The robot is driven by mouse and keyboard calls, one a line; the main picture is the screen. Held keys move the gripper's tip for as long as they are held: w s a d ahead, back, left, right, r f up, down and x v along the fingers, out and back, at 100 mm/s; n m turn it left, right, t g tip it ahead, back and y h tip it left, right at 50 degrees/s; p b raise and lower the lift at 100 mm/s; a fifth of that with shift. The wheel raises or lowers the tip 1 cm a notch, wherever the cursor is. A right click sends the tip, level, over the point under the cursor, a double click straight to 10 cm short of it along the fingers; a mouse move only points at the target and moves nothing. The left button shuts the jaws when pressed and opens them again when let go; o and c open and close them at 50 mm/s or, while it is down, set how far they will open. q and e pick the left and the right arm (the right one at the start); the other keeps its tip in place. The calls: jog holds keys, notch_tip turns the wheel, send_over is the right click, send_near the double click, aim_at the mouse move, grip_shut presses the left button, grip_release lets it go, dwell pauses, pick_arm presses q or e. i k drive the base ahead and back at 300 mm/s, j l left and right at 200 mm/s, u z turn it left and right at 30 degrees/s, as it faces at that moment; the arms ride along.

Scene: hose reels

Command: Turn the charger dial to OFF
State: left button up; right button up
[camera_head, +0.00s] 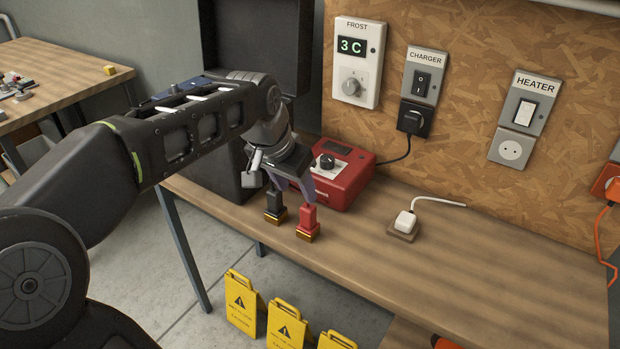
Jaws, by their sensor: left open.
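The red charger (348,183) sits on the wooden bench against the board wall. Its black dial (327,161) is on a pale plate on the front left of its top. The dial's setting is too small to read. My left gripper (281,178) is open and empty, just left of the charger and in front of it, pointing down over the bench. It partly covers the charger's left side. My right gripper is not in view.
A black clamp (274,204) and a red clamp (308,220) stand on the bench below my left gripper. Wall switches (423,82) hang above. Yellow signs (242,300) stand on the floor. The right bench top is mostly clear.

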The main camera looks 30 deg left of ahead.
aim_at(327, 161)
jog(key=i+j+z, duration=0.2)
jog(key=j, duration=0.2)
jog(key=j+z, duration=0.2)
jog(key=j, duration=0.2)
jog(key=i+j+z, duration=0.2)
jog(key=j, duration=0.25)
jog(key=k, duration=0.1)
